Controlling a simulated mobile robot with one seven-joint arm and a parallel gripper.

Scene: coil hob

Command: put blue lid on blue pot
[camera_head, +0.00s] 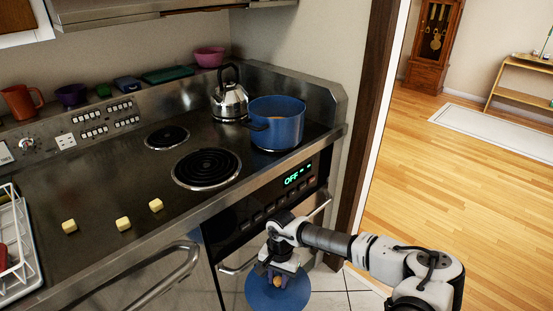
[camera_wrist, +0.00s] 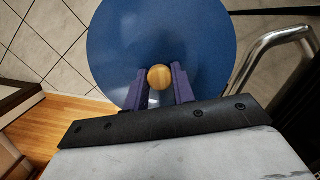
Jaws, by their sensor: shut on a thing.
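The blue lid (camera_head: 262,293) is a round disc with a wooden knob (camera_wrist: 160,77). My gripper (camera_head: 277,273) is shut on that knob, and the lid hangs in front of the oven, below hob level and apart from the pot. In the wrist view the lid (camera_wrist: 205,35) fills the upper middle, with the knob between my two purple fingers (camera_wrist: 163,84).
A steel kettle (camera_head: 229,101) stands just left of the pot. A bare coil burner (camera_head: 207,167) lies in front. Several yellow cubes (camera_head: 123,224) lie on the counter. Oven handles (camera_head: 236,268) stick out near the lid. A wall and door frame (camera_head: 362,120) rise right of the hob.

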